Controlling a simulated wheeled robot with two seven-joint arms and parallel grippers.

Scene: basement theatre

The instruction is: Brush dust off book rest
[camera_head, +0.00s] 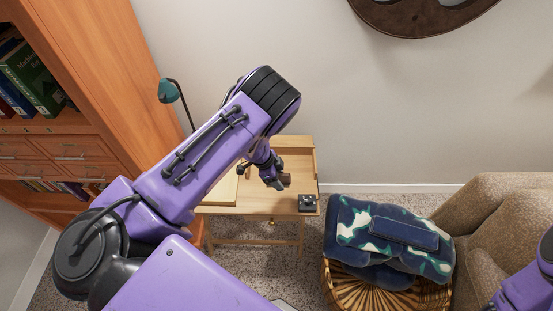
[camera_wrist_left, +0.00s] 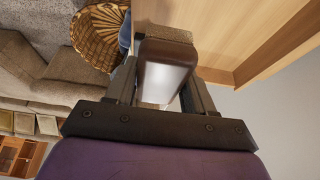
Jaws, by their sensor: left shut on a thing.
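My left gripper (camera_head: 272,174) is over a small light-wood desk (camera_head: 255,201). It is shut on a brown brush (camera_head: 285,180). In the left wrist view the brush (camera_wrist_left: 165,65) sits between the fingers of my left gripper (camera_wrist_left: 160,72), with its tan bristles (camera_wrist_left: 168,33) pointing away from my wrist. A pale wooden board (camera_head: 222,191), perhaps the book rest, is on the desk's left side, largely hidden behind my left arm. I cannot tell whether the bristles touch anything. My right gripper is out of view; only part of my right arm shows at the lower right.
A small black object (camera_head: 308,202) sits at the desk's right front corner. A teal lamp (camera_head: 169,91) and a wooden bookcase (camera_head: 95,60) stand left. A wicker basket (camera_head: 385,294) with a blue patterned blanket (camera_head: 385,238) and a brown sofa (camera_head: 500,225) are right.

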